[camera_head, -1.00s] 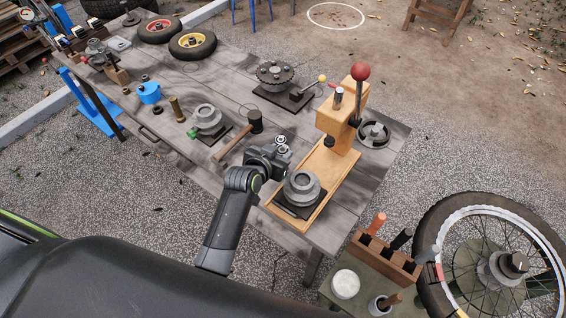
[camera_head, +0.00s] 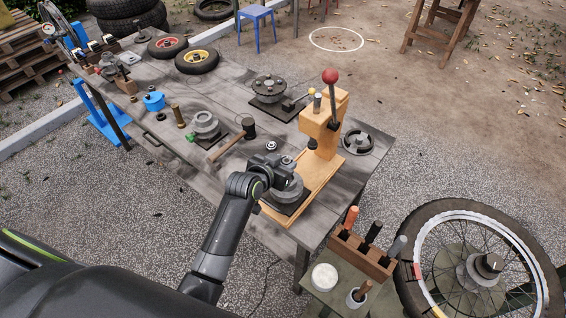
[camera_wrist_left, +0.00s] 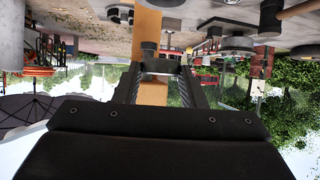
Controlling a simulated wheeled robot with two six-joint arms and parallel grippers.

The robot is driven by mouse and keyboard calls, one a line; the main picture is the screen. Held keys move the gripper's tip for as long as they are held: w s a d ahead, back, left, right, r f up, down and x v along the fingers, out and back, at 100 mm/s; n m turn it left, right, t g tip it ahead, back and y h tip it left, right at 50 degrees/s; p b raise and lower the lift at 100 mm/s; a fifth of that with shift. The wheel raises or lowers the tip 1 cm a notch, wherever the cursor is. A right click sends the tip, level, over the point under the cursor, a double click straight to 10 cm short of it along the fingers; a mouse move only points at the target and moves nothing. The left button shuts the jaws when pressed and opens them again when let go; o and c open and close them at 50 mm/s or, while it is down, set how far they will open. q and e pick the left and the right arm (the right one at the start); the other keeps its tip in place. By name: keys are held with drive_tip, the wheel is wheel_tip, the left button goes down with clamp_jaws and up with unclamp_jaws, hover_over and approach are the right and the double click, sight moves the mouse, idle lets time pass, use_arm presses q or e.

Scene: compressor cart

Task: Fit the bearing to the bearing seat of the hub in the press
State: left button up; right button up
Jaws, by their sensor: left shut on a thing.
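The wooden press (camera_head: 325,125) with a red-knobbed lever stands at the right end of the bench. The grey hub (camera_head: 291,191) sits on a dark plate on the near end of the press base. My left gripper (camera_head: 284,165) is shut on a small grey ring, the bearing (camera_head: 288,160), and holds it over the far side of the hub. My arm hides part of the hub, and I cannot tell how high the bearing is above it. In the left wrist view the gripper (camera_wrist_left: 162,66) points toward the press post. My right gripper is not in view.
A second small ring (camera_head: 271,146) lies on the bench left of the press, near a mallet (camera_head: 248,127). A flanged part (camera_head: 357,141) lies right of the press. A tool rack (camera_head: 362,255) and a spoked wheel (camera_head: 480,265) are at the lower right.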

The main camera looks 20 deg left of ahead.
use_arm(q)
drive_tip(key=shift+r, duration=0.15)
wheel_tip(320, 180, down, 4)
drive_tip(key=shift+f+b, duration=0.1)
drive_tip(key=shift+b, duration=1.15)
drive_tip(key=shift+f+b, duration=0.45)
drive_tip(key=shift+f, duration=0.2)
drive_tip(key=shift+p, duration=0.75)
drive_tip(key=shift+f+b, duration=0.65)
drive_tip(key=shift+f, duration=0.2)
drive_tip(key=o, duration=1)
drive_tip(key=shift+s+f, duration=0.1)
drive_tip(key=shift+o, duration=0.4)
